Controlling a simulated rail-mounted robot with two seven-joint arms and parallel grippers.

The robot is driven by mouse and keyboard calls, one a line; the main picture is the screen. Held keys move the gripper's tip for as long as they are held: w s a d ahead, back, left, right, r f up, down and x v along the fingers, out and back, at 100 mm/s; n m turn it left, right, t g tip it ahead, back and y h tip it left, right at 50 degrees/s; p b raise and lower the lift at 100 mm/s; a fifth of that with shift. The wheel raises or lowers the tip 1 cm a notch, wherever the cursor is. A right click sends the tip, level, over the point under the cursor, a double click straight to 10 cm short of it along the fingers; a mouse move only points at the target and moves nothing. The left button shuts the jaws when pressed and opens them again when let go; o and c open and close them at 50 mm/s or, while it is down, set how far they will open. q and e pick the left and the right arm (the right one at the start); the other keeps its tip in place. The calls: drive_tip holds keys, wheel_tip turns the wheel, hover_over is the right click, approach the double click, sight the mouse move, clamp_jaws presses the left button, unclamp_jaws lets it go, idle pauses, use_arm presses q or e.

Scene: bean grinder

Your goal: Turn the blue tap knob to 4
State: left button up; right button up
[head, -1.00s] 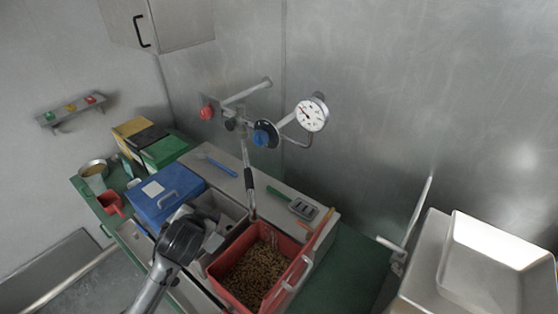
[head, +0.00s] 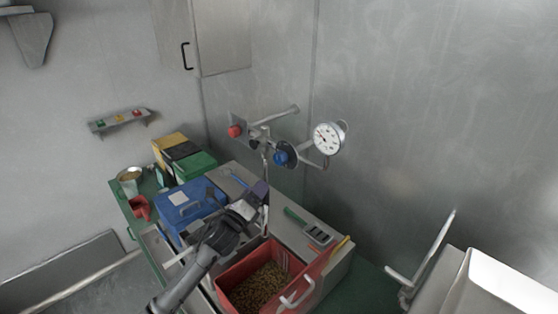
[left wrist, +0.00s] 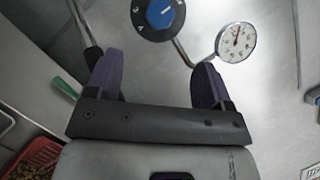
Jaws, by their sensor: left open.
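The blue tap knob (head: 281,157) sits on a dark round dial on the wall pipework, left of the white gauge. In the left wrist view the blue knob (left wrist: 160,14) is at the top, ahead of and between my fingers, with a pale mark across it and a dark dial around it. The dial's numbers are too small to read. My left gripper (head: 262,190) is below and left of the knob, apart from it. In the left wrist view its purple-padded fingers (left wrist: 156,82) are spread and empty. My right gripper does not show.
A white pressure gauge (head: 327,138) stands right of the knob, and a red knob (head: 235,131) is to its left. A red bin of pellets (head: 308,287) and a blue box (head: 190,204) sit on the bench beneath.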

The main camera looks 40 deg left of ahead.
sight(277, 160)
use_arm(q)
drive_tip(key=p+x, duration=0.1)
drive_tip(key=x, duration=1)
drive_tip(key=shift+w+r+p, duration=0.15)
drive_tip(key=shift+w+p, duration=0.15)
drive_tip(key=shift+x, duration=1)
drive_tip(key=c, duration=0.9)
